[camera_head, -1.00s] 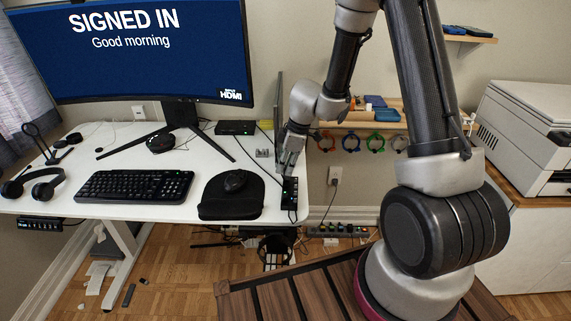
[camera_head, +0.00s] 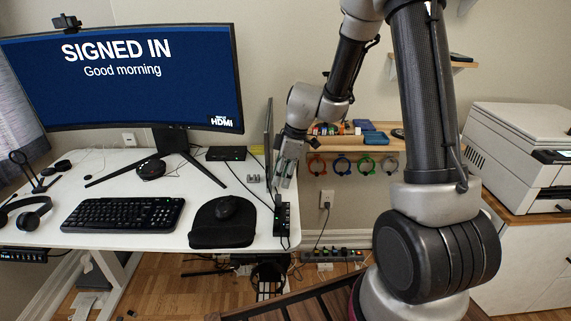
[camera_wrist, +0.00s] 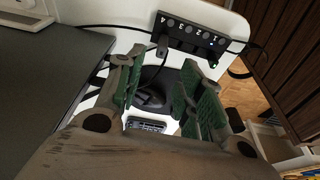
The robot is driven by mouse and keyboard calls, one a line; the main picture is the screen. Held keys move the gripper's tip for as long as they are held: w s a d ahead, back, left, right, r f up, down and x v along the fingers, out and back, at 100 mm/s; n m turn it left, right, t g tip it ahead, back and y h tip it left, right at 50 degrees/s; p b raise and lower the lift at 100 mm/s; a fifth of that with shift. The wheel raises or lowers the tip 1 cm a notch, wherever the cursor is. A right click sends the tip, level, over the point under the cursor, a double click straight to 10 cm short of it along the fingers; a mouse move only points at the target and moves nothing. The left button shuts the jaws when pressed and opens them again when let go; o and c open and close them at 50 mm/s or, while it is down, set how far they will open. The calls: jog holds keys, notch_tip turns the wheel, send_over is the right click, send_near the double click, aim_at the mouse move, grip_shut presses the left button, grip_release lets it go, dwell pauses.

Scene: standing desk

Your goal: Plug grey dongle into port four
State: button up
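The black port hub (camera_head: 284,219) lies at the front right corner of the white desk. In the wrist view the hub (camera_wrist: 190,35) shows port numbers, with 4 at its left end. A dark grey plug-like piece (camera_wrist: 163,53) sticks out beside the 4; I cannot tell if it is the grey dongle. A plug with a green light (camera_wrist: 212,62) sits at the other end. My gripper (camera_wrist: 162,68) is open, its green-padded fingers apart with nothing seen held between them. In the head view my gripper (camera_head: 286,184) hangs just above and behind the hub.
A small grey item (camera_head: 253,178) lies on the desk behind the hub. A thin dark upright panel (camera_head: 269,130) stands left of my gripper. Dark cables cross the desk to the hub. The mouse pad (camera_head: 205,238) lies left of the hub; colored cable loops (camera_head: 342,165) hang on the wall.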

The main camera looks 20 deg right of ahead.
jog(key=v, duration=0.5)
jog(key=shift+r, duration=0.1)
